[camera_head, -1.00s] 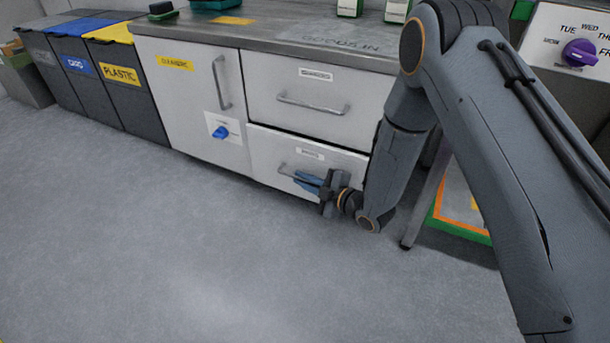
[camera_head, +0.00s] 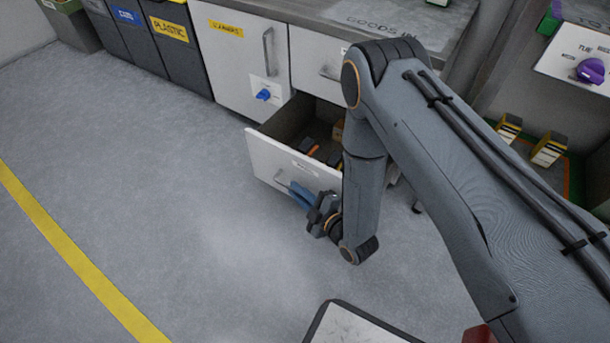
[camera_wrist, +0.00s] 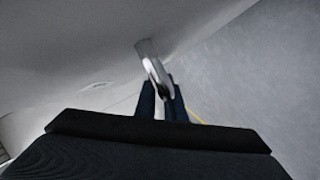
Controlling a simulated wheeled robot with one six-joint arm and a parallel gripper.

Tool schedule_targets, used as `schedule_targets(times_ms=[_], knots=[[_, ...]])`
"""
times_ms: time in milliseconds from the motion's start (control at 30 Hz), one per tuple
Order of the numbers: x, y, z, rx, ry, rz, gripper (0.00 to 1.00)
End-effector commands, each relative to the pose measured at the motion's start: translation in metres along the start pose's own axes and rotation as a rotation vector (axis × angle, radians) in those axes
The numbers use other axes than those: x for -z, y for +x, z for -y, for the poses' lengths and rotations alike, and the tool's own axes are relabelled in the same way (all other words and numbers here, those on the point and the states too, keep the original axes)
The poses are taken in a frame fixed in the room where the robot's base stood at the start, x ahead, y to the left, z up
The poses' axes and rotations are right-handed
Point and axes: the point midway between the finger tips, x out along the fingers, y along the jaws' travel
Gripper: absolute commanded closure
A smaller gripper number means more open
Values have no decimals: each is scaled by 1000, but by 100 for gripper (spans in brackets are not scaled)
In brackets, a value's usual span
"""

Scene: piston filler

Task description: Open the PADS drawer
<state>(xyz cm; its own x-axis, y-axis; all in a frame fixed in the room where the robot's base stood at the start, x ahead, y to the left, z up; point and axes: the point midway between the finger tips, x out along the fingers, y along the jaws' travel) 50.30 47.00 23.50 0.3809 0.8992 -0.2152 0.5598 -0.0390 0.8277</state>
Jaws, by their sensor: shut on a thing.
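The lower drawer (camera_head: 275,158) under the counter stands pulled out, and its white front carries a small label (camera_head: 305,167) too small to read. My gripper (camera_head: 298,192) is at the drawer's front, shut on its bar handle (camera_head: 279,179). In the wrist view the blue fingers of my gripper (camera_wrist: 161,98) close around the metal handle (camera_wrist: 150,60). Several items lie inside the drawer, among them a tan block (camera_head: 338,130) and something orange (camera_head: 314,149). My arm hides the drawer's right part.
The upper drawer (camera_head: 318,72) is closed above. Bins, including the PLASTIC bin (camera_head: 168,35), stand further left. The floor (camera_head: 150,200) before the drawer is clear. A dark-edged panel (camera_head: 350,325) shows at the bottom.

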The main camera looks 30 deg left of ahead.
Motion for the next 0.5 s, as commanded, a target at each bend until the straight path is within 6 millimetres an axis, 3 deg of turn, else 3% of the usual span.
schedule_targets(times_ms=[167, 500], knots=[[10, -4, 7, 1, 0, 1, 100], [11, -5, 9, 0, 1, 2, 100]])
